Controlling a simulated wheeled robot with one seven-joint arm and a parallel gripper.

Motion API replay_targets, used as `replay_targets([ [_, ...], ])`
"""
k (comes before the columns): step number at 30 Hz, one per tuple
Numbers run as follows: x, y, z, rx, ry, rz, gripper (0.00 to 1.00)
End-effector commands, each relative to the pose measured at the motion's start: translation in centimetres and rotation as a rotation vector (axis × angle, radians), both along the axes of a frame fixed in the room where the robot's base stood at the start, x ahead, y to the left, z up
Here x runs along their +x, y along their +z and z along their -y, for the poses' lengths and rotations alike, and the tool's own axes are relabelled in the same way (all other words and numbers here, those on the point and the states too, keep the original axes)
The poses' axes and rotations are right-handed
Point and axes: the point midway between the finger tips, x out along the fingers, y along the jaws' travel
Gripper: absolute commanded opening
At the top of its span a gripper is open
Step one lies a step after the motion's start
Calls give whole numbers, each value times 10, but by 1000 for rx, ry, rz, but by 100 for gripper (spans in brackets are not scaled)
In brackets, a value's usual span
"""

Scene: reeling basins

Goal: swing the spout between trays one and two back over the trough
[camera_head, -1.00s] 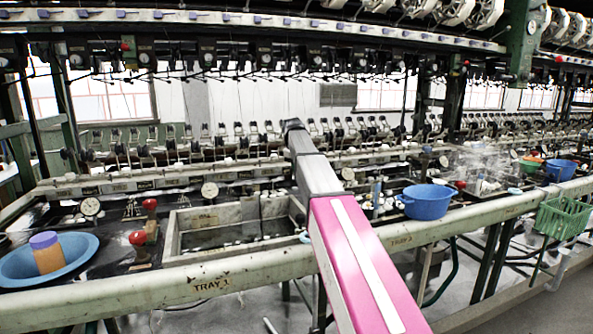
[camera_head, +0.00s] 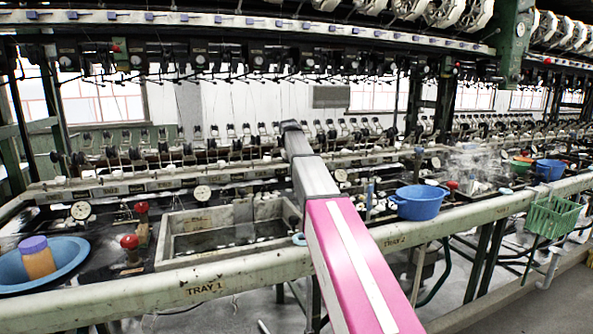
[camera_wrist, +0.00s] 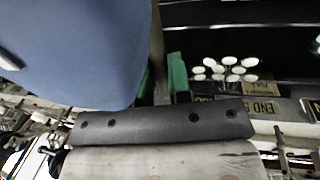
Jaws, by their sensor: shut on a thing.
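My arm crosses the head view and hides my gripper there. In the wrist view my gripper (camera_wrist: 161,80) shows as two green fingertips close together, shut on a thin brownish pipe, which I take as the spout (camera_wrist: 157,40). The spout is hidden behind my arm in the head view, so its angle over the basins cannot be told. A rectangular stone trough (camera_head: 163,243) lies left of my arm, behind the rail marked TRAY 1 (camera_head: 204,288). The TRAY 2 label (camera_head: 395,240) is on the rail to the right of my arm.
A blue bowl (camera_head: 418,203) stands right of my arm. A wide blue basin with an orange, purple-topped cup (camera_head: 38,260) is at far left. Red-knobbed valves (camera_head: 130,242) stand left of the trough. A green basket (camera_head: 552,216) hangs at right. A large blue surface (camera_wrist: 75,50) fills the wrist view's upper left.

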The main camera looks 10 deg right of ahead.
Motion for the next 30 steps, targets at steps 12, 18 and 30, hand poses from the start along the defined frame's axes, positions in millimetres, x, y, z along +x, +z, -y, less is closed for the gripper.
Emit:
replay_targets([
  [12,0,0,0,0,1,1,44],
  [18,0,8,-1,0,1,2,44],
  [30,-2,77,-15,1,2,3,44],
])
